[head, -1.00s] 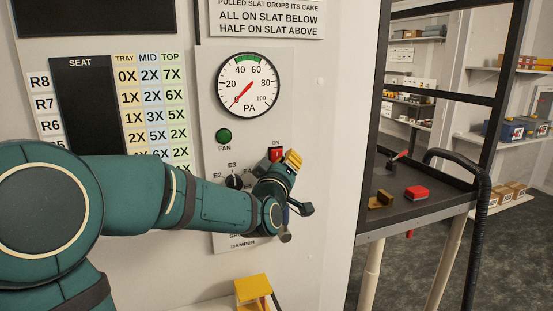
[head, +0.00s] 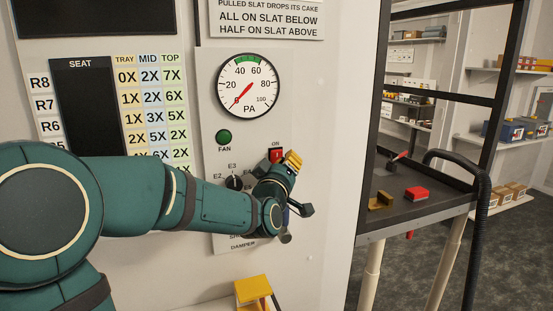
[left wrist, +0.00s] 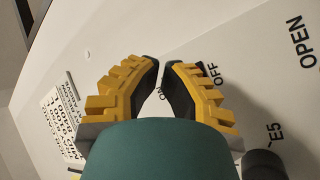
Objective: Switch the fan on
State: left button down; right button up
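The fan control panel (head: 211,90) is on the wall in the head view. A round green button or lamp (head: 224,137) sits above the label FAN. A red switch (head: 276,154) sits under the label ON, partly covered by my left gripper (head: 292,160). In the left wrist view, the yellow fingers of my left gripper (left wrist: 162,65) have a narrow gap between the tips, with pale panel and the label ON showing through it. OFF shows beside the right finger. The switch is hidden there, and I cannot tell whether a finger touches it. My right gripper is not in view.
A gauge marked PA (head: 249,85) has its needle at the low end. A black selector knob (head: 234,182) with E labels is beside my left wrist. A dark cart (head: 440,208) with red and brass parts stands at right. A yellow object (head: 252,290) is below.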

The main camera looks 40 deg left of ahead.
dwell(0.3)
pick_arm(q)
jog(key=shift+w+a+r+b, duration=0.1)
jog(key=shift+w+a+b, duration=0.1)
jog(key=shift+a+b, duration=0.25)
jog(key=shift+r, duration=0.1)
dwell(0.5)
jog(key=shift+s+d+f+b, duration=0.15)
jog(key=shift+d+f+b, duration=0.2)
jog(key=shift+b, duration=0.3)
jog(key=shift+r, duration=0.1)
jog(key=shift+d, duration=0.1)
